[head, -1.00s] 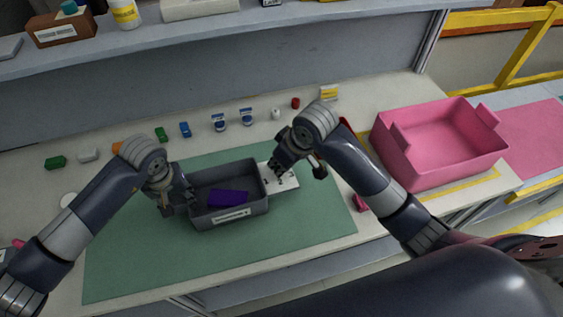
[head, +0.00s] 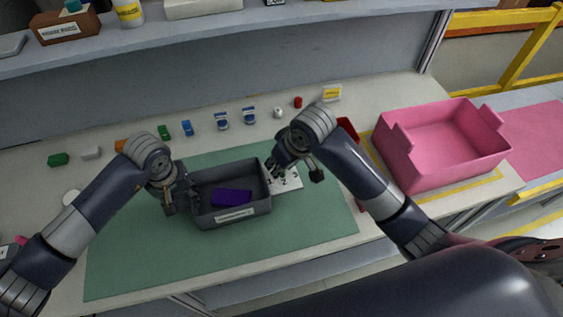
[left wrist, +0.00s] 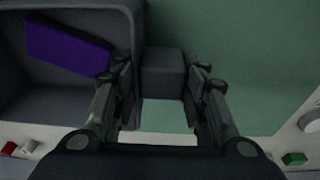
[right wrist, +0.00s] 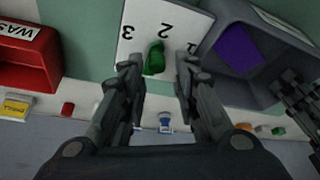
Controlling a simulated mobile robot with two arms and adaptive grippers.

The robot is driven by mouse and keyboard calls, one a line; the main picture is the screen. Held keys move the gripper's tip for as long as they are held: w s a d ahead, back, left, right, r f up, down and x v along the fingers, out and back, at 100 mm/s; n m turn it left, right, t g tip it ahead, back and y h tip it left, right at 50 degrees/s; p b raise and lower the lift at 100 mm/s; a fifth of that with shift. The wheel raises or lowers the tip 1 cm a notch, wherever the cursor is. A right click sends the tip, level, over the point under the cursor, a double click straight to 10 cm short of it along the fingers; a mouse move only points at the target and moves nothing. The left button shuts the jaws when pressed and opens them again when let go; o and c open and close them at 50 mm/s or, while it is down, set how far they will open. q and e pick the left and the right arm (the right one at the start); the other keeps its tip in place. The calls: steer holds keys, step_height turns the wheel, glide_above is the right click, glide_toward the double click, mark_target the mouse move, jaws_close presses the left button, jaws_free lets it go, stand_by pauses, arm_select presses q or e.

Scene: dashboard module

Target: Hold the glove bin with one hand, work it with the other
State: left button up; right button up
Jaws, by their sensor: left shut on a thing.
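The glove bin is an open dark grey box (head: 232,219) on the green mat, with a purple block (head: 231,197) inside. My left gripper (head: 181,195) is at its left end. In the left wrist view its fingers (left wrist: 160,85) are on both sides of a grey block-like tab (left wrist: 163,70) on the bin's wall. My right gripper (head: 272,169) is over a white numbered card (head: 291,181) beside the bin's right end. In the right wrist view its fingers (right wrist: 160,65) are apart, with a small green piece (right wrist: 154,58) between them; the head view hides this piece.
A red bin (right wrist: 22,75) with a white label stands beyond the card. A pink tub (head: 443,169) is at the right. Small items line the back of the table, including a blue-and-white one (head: 249,116). The mat's front (head: 200,262) is clear.

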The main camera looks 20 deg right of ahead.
arm_select(q)
steer(key=shift+a, duration=0.1)
arm_select(e)
steer(key=shift+d, duration=0.1)
steer(key=shift+r, duration=0.1)
steer(key=shift+s+r, duration=0.15)
steer(key=shift+r, duration=0.1)
arm_select(q)
steer(key=shift+a, duration=0.1)
arm_select(e)
steer(key=v, duration=1.1)
steer(key=shift+d+r, duration=0.1)
steer(key=shift+r, duration=0.05)
arm_select(q)
steer(key=o, duration=1.5)
